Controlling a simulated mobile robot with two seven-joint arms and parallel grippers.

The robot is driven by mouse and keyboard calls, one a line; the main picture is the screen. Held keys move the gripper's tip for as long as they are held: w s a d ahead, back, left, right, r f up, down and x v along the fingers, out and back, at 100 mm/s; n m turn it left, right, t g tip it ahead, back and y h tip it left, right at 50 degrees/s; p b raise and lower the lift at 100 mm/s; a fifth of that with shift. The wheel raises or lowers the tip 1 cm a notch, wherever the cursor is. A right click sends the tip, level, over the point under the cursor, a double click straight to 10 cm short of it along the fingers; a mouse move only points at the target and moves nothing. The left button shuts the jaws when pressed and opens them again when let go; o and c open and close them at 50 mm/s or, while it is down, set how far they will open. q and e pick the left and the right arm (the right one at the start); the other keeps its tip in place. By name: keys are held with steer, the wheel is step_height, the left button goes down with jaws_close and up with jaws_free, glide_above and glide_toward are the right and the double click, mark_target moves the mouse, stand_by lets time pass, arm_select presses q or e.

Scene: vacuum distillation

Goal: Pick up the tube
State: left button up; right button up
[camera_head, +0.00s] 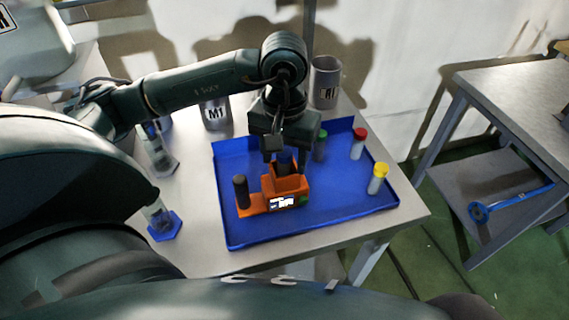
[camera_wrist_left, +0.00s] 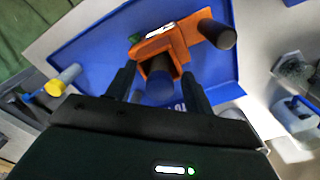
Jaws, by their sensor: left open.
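A tube with a dark blue cap (camera_head: 284,158) stands upright in an orange device (camera_head: 287,187) inside a blue tray (camera_head: 335,205). My left gripper (camera_head: 285,150) is just above the device, pointing down, and is open. In the left wrist view the blue-capped tube (camera_wrist_left: 160,88) lies between the two spread fingers, with a gap visible beside it; the fingers do not appear to grip it. The tube's lower part is hidden in the orange device (camera_wrist_left: 158,48). My right gripper is not in view.
A black cylinder (camera_head: 241,191) stands on the device's left end. Green-capped (camera_head: 320,146), red-capped (camera_head: 358,143) and yellow-capped (camera_head: 377,179) tubes stand in the tray. Metal canisters (camera_head: 325,82) (camera_head: 216,114) stand behind it. Glassware on a blue base (camera_head: 164,226) stands left. The tray's right front is clear.

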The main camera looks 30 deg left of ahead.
arm_select(q)
steer(key=c, duration=1.1)
steer(key=shift+o, duration=0.2)
